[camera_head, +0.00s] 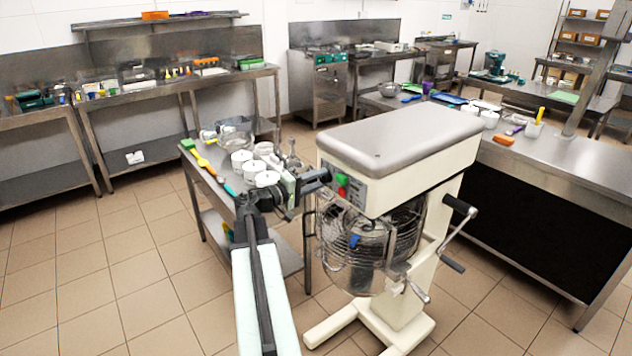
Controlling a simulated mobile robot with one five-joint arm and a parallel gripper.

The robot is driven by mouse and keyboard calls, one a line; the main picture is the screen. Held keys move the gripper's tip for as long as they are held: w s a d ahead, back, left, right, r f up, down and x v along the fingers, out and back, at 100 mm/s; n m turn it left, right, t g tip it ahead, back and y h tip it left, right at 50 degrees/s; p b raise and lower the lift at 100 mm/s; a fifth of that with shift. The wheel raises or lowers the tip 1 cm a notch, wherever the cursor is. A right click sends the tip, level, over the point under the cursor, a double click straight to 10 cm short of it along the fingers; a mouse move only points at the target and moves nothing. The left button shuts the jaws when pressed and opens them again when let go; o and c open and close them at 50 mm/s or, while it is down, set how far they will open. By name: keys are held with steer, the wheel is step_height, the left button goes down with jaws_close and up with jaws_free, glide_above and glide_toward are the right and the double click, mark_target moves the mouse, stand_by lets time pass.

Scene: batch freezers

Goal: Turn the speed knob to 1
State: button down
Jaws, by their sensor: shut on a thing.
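A cream planetary mixer with a grey top (400,140) stands in the middle of the view. Its control panel (357,192) is on the left front face of the head, with a green button (341,180) and a red button (342,191) showing. My gripper (324,177) reaches the left end of this panel from the left. Its dark fingers are shut on the speed knob, which they hide. The knob's pointer and the speed numbers cannot be read from here.
Below the head is a wire guard (340,236) around the bowl, with a crank lever (455,225) at right. A steel table (207,172) with white tubs (267,179) stands close behind my arm. A long counter (560,165) is at right. Floor at left is clear.

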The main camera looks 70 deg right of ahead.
steer(key=shift+d+r+n, duration=0.15)
steer(key=shift+d+n, duration=0.05)
steer(key=shift+n, duration=0.8)
steer(key=c, duration=1.3)
jaws_free()
steer(key=shift+o, duration=1.3)
steer(key=v, duration=0.8)
steer(key=shift+s, duration=0.1)
